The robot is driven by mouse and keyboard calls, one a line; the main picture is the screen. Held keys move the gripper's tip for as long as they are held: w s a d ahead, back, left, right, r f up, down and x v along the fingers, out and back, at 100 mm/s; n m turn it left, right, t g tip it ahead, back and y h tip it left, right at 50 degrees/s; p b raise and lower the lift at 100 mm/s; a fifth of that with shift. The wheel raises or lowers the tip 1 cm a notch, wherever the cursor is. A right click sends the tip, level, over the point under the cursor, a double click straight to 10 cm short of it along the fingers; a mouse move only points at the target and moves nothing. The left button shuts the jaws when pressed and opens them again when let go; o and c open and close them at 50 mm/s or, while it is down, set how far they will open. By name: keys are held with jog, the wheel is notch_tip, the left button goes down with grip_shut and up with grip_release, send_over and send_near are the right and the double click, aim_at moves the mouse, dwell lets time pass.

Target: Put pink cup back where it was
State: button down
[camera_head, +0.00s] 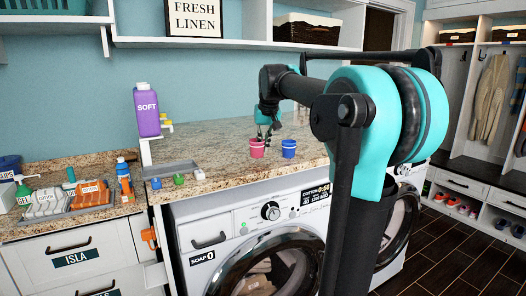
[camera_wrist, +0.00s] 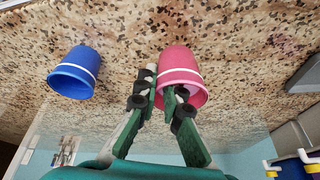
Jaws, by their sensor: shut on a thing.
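The pink cup (camera_head: 257,148) is upright at the counter above the washer, left of the blue cup (camera_head: 288,148). I cannot tell whether its base touches the counter. My gripper (camera_head: 265,136) comes down on it from above. In the wrist view, the pink cup (camera_wrist: 178,60) is at upper centre and my gripper (camera_wrist: 165,86) is shut on its wall, one finger outside the rim and the other at its open mouth. The blue cup (camera_wrist: 73,75) stands apart from it and shows no contact with my fingers.
The speckled counter (camera_head: 215,140) has free room behind and left of the cups. A grey tray (camera_head: 170,169), a blue, a green (camera_head: 179,180) and another small item line its left front. A purple SOFT bottle (camera_head: 146,112) stands on a raised ledge. The counter's front edge is close.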

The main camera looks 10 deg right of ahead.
jog(key=shift+f, duration=1.1)
jog(key=shift+f, duration=0.15)
jog(key=c, duration=1.7)
grip_release()
jog(key=v, duration=1.2)
